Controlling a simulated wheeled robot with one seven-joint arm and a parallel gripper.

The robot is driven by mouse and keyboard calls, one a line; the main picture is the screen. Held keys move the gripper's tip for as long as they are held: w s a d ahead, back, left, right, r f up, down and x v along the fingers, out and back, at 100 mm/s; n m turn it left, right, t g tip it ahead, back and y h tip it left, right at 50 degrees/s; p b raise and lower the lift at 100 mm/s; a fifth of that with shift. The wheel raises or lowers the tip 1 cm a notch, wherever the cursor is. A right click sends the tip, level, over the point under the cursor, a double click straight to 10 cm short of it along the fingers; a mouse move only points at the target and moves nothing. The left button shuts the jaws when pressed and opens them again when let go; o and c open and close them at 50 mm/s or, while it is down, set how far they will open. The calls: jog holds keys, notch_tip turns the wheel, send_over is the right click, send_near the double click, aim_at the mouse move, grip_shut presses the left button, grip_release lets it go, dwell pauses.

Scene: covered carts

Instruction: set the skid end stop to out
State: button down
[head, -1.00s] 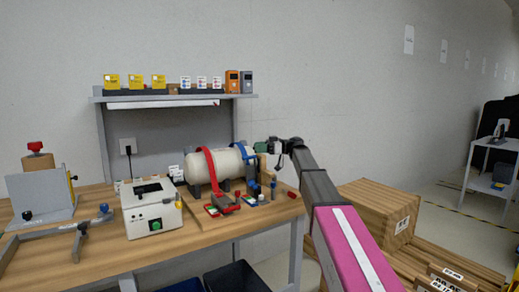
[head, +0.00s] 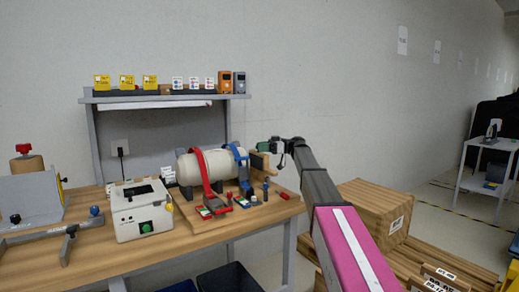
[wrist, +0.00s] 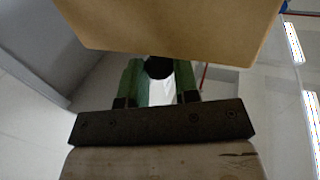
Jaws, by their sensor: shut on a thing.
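A cream tank (head: 208,165) lies on a wooden skid (head: 232,212) on the bench, under a red strap and a blue strap. The skid end stop, a tan upright wooden block (head: 260,164), stands at the tank's right end. My gripper (head: 268,147) is at the top of this stop, reached from the right. In the wrist view my gripper's green fingers (wrist: 158,82) are shut on a dark round knob (wrist: 158,67). A tan board (wrist: 170,25) fills the top there, and a dark bar (wrist: 160,122) crosses below the fingers. The knob's attachment is hidden.
A white control box (head: 142,210) and a grey clamp frame (head: 68,235) stand left of the skid. Small blue and red pins stand along the skid's front. Cardboard boxes (head: 372,208) sit low at the right. A shelf (head: 165,97) is above.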

jog(key=c, duration=1.2)
grip_release()
jog(key=shift+o, duration=0.2)
jog(key=shift+d, duration=0.1)
jog(key=v, duration=1)
jog(key=shift+d, duration=0.3)
